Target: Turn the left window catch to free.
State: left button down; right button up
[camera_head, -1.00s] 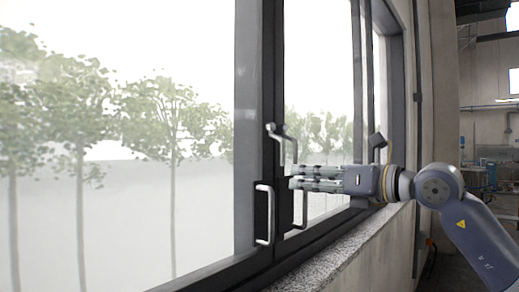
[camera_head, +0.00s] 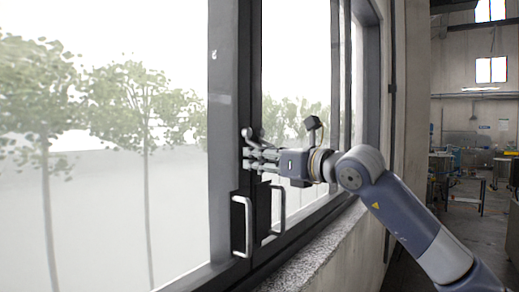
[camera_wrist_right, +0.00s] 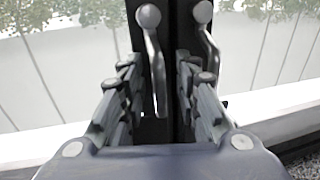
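The left window catch (camera_wrist_right: 149,16) is a round grey knob with a lever hanging down from it; in the head view its knob (camera_head: 246,132) shows just above my fingertips. The right catch (camera_wrist_right: 203,12) is beside it, its lever slanting down behind the right-hand finger. My right gripper (camera_head: 252,160) is at the catches, pointing left at the window frame. In the wrist view the gripper (camera_wrist_right: 158,80) is open, with the left catch's lever between its fingers and a gap visible on both sides. The lever is mostly hidden in the head view. My left gripper is not in view.
Two pull handles (camera_head: 249,228) and (camera_head: 279,212) stick out from the window frames below my gripper. A speckled stone sill (camera_head: 318,258) runs under the window. The hall with tables (camera_head: 466,185) lies open at the right.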

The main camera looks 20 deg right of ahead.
jog(key=shift+a, duration=0.1)
grip_shut()
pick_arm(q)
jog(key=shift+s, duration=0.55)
pick_arm(e)
jog(key=shift+r, duration=0.1)
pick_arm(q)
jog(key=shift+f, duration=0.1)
